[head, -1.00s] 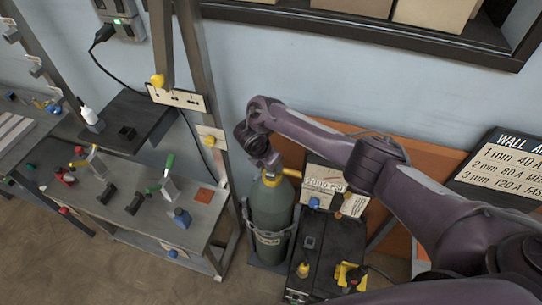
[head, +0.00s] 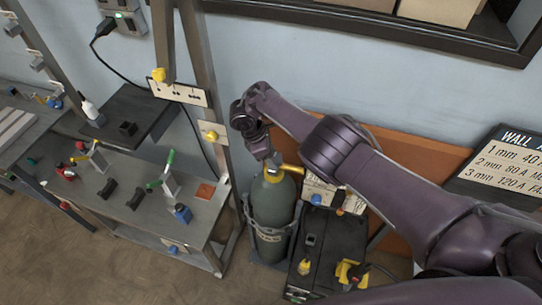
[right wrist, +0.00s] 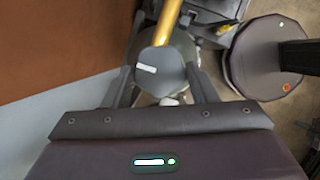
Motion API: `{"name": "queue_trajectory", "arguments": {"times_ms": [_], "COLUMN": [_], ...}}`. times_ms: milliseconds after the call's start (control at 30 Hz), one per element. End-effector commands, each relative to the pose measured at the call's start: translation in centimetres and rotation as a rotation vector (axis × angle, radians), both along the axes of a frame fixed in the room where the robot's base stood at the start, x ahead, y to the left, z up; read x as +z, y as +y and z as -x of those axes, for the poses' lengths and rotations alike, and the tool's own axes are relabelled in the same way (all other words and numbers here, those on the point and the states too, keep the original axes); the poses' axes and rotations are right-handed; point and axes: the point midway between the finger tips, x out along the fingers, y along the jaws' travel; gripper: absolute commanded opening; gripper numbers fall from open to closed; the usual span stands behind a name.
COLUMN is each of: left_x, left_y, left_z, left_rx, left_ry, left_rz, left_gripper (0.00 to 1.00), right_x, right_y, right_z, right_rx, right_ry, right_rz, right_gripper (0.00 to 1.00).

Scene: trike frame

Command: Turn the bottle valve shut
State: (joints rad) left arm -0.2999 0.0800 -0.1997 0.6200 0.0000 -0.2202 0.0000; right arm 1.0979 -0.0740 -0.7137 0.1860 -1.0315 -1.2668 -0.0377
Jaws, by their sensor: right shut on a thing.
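The green gas bottle (head: 271,207) stands upright in a grey holder on the floor, left of the dark welding unit. A brass-yellow fitting (head: 291,169) sticks out to the right at its top. My right gripper (head: 269,164) is at the bottle top, coming down from above. In the right wrist view, the right gripper's two fingers (right wrist: 163,86) stand on either side of the grey valve knob (right wrist: 160,72), which has a white mark, and are shut on it. In the head view the knob is mostly hidden by the gripper. My left gripper is not in view.
The dark welding unit (head: 328,249) stands right of the bottle, close to it. A grey workbench (head: 137,221) with clamps and tools is on the left, with a steel post beside the bottle. An orange-brown panel (head: 408,157) stands behind my right arm.

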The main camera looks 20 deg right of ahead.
Motion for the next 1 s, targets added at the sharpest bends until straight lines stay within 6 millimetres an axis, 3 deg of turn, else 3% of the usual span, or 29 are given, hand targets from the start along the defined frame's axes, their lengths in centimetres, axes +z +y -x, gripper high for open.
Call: {"name": "queue_trajectory", "arguments": {"times_ms": [567, 600, 733, 1000], "left_x": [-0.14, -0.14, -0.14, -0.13], "left_y": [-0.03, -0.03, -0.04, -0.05], "left_z": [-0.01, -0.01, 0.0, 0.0], "left_rx": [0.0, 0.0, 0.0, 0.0], "left_ry": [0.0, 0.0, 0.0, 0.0], "left_rz": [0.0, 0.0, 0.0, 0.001], "left_gripper": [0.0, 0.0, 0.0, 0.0], "right_x": [0.19, 0.19, 0.14, 0.13], "right_y": [-0.06, -0.06, -0.05, 0.0], "right_z": [-0.19, -0.19, -0.14, -0.1], "right_rx": [-0.03, -0.03, -0.03, -0.028], "right_ry": [-0.005, -0.005, -0.004, -0.002], "right_rz": [0.001, 0.001, 0.001, 0.0], "right_gripper": [0.29, 0.57, 0.74, 0.74]}}
